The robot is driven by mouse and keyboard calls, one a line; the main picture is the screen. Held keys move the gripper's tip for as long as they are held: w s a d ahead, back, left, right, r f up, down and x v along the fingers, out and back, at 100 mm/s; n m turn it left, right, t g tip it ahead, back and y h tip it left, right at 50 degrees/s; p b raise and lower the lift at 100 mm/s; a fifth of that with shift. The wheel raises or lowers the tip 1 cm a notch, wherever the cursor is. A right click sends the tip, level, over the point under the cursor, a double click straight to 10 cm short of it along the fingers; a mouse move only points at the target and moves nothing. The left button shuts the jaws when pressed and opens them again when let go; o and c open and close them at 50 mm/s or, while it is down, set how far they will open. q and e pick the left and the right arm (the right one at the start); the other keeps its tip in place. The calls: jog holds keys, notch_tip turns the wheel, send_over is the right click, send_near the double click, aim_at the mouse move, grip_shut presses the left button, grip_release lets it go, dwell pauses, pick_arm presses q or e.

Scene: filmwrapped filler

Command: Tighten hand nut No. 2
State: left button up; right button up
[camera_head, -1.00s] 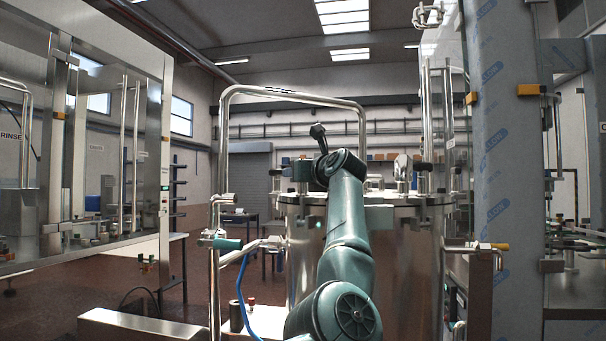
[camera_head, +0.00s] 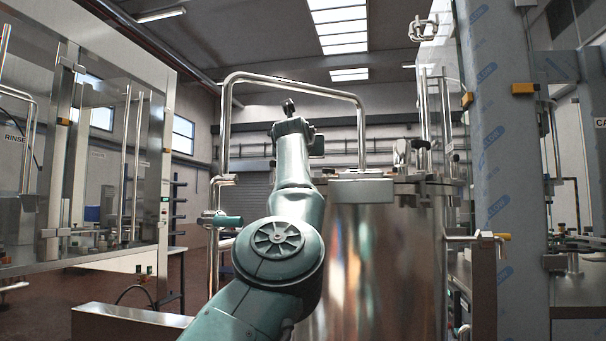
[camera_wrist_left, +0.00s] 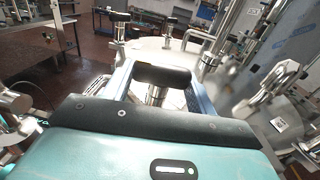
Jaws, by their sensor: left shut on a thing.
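My left gripper (camera_wrist_left: 163,82) is shut on a hand nut (camera_wrist_left: 163,76) with a black, roller-like top and a metal stem below it, in the left wrist view. The stem stands over the pale round lid (camera_wrist_left: 150,50) of the steel tank. Other black-topped hand nuts stand around the lid: one at the far left (camera_wrist_left: 120,17), one at the back (camera_wrist_left: 170,20) and one at the right (camera_wrist_left: 207,60). No number shows on the held nut. In the head view my left arm hides much of the steel tank (camera_head: 375,260). My right gripper is not in view.
A bent steel pipe frame (camera_head: 295,82) arches behind my arm. A glass-walled machine (camera_head: 95,180) stands at the left. A film-wrapped column (camera_head: 492,160) rises at the right. A clamp-like metal fitting (camera_wrist_left: 270,97) sits close to my gripper's right.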

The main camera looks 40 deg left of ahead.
pick_arm(q)
jog(key=m+h, duration=0.1)
jog(key=t+h, duration=0.1)
jog(key=shift+s+a+m+h+b, duration=0.1)
jog(key=shift+a+m+h+b, duration=0.05)
jog(key=shift+m+h+b, duration=0.2)
jog(key=shift+r+m+t+h, duration=0.1)
jog(key=shift+m+t+h, duration=0.6)
jog(key=shift+m+h, duration=0.65)
jog(key=shift+h, duration=0.5)
jog(key=o, duration=1)
